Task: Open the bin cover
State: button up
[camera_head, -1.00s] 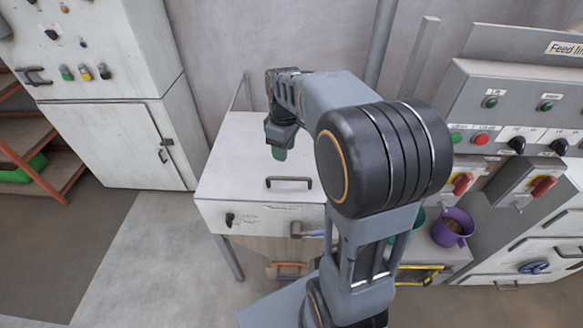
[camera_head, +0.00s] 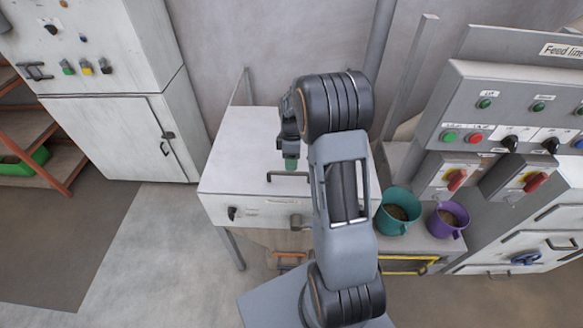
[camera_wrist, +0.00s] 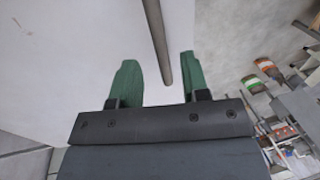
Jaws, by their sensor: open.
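The bin cover (camera_head: 232,161) is the white flat lid of the bin in the middle, and it lies closed. A dark bar handle (camera_head: 285,174) is fixed on its top near the front edge. My gripper (camera_head: 291,165) is above the lid, at or just over the handle. In the wrist view, the handle bar (camera_wrist: 158,45) runs between the two green fingertips (camera_wrist: 160,80), which are apart with gaps on both sides. My arm hides the right part of the lid and bin.
A dark latch knob (camera_head: 232,213) is on the bin's front. A teal bucket (camera_head: 393,214) and a purple bucket (camera_head: 447,219) stand at the right, below a control panel (camera_head: 520,105). A white cabinet (camera_head: 115,130) stands at the left. The floor at front left is clear.

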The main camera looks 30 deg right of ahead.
jog(key=shift+s+a+f, duration=0.1)
jog(key=shift+s+f, duration=0.05)
jog(key=shift+f, duration=0.8)
jog(key=shift+s+a+f, duration=0.1)
jog(key=shift+s+f, duration=0.05)
jog(key=shift+f, duration=0.75)
jog(key=shift+c, duration=0.3)
grip_shut()
